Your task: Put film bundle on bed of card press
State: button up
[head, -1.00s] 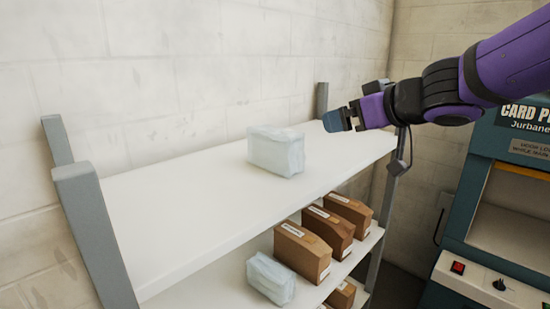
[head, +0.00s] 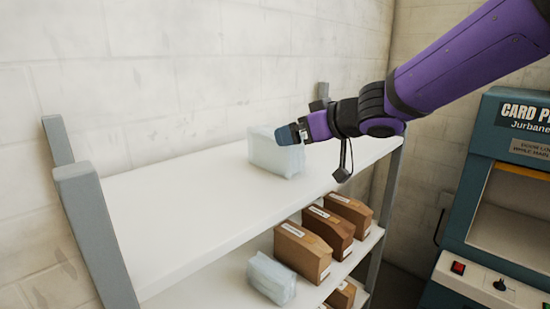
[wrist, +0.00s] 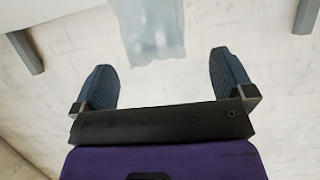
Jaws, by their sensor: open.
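A pale, translucent film bundle (head: 270,153) stands on the white top shelf in the head view. A similar pale bundle (head: 271,278) lies on the lower shelf. My gripper (head: 290,134) is at the upper right side of the top bundle, overlapping it in the picture. In the wrist view my gripper (wrist: 175,80) has its two fingers wide apart, with the bundle (wrist: 148,28) ahead of them, nearer the left finger's side. Nothing is between the fingertips. The card press (head: 515,190) stands at the right; its bed (head: 505,232) shows only in part.
The top shelf (head: 170,215) is otherwise clear. Several brown boxes (head: 302,252) stand on the lower shelf. Grey shelf posts (head: 92,225) rise at the corners. A block wall (head: 180,80) is close behind the shelf.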

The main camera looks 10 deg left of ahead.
aim_at(291, 165)
jog(key=shift+x, duration=1.55)
jog(key=c, duration=1.3)
jog(key=shift+r, duration=0.1)
